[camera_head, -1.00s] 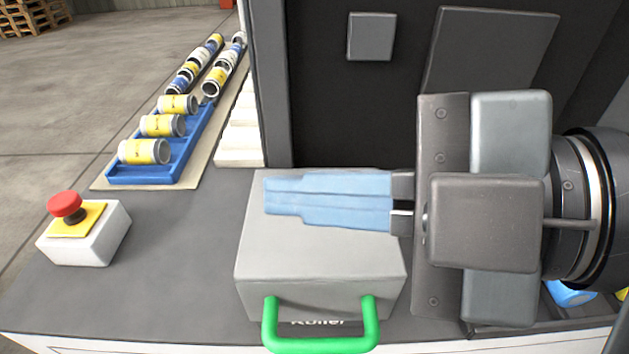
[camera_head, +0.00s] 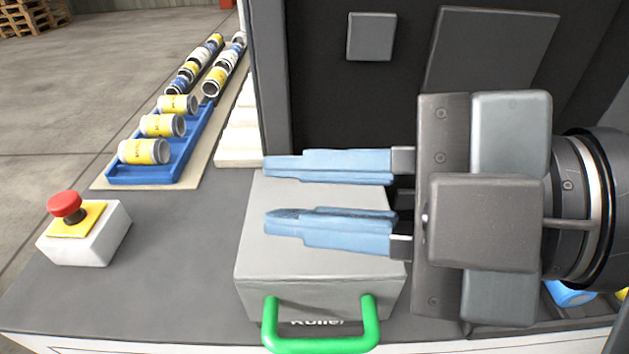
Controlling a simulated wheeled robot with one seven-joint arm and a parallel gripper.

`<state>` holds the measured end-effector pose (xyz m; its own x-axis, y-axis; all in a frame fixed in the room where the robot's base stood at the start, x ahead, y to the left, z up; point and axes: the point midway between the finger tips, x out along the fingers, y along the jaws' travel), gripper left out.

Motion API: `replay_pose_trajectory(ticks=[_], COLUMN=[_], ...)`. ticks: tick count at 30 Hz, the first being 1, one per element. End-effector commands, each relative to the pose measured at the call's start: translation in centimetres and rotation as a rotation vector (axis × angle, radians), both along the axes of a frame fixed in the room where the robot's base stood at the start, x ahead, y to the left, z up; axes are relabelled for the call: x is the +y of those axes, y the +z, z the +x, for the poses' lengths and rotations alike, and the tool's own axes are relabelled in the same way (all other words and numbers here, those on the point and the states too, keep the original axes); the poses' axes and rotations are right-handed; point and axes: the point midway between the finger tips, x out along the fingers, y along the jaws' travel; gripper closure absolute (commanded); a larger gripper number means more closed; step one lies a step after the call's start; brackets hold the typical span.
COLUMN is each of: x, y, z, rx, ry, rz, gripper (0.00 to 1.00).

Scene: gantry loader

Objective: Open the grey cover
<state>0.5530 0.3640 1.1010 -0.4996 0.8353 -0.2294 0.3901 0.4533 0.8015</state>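The grey cover (camera_head: 320,268) is a box-shaped lid on the dark counter, in the lower middle of the head view. It is down, with a green handle (camera_head: 322,343) on its front side. My gripper (camera_head: 266,194) reaches in from the right, its blue fingers pointing left over the top of the cover. The fingers are apart with nothing between them. They hide part of the cover's top. I cannot tell how high they are above it. The handle is nearer the camera than the fingers and is not touched.
A red emergency button on a white box (camera_head: 90,240) stands at the left of the counter (camera_head: 170,285). A blue tray (camera_head: 145,178) with yellow-labelled cans lies behind it. A dark machine panel (camera_head: 340,110) rises at the back. The counter between button and cover is clear.

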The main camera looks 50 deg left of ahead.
Motion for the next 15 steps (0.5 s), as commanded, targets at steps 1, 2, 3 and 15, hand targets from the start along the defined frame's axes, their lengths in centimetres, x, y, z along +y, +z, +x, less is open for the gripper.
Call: replay_pose_trajectory(ticks=[1, 2, 3, 15], x=[0.00, 0.00, 0.00, -0.51], y=[0.00, 0.00, 0.00, 0.15], z=[0.00, 0.00, 0.00, 0.39], rx=[0.000, 0.000, 0.000, 0.000], ry=[0.000, 0.000, 0.000, -0.003], rz=[0.000, 0.000, 0.000, 0.001], gripper=[0.73, 0.70, 0.66, 0.60])
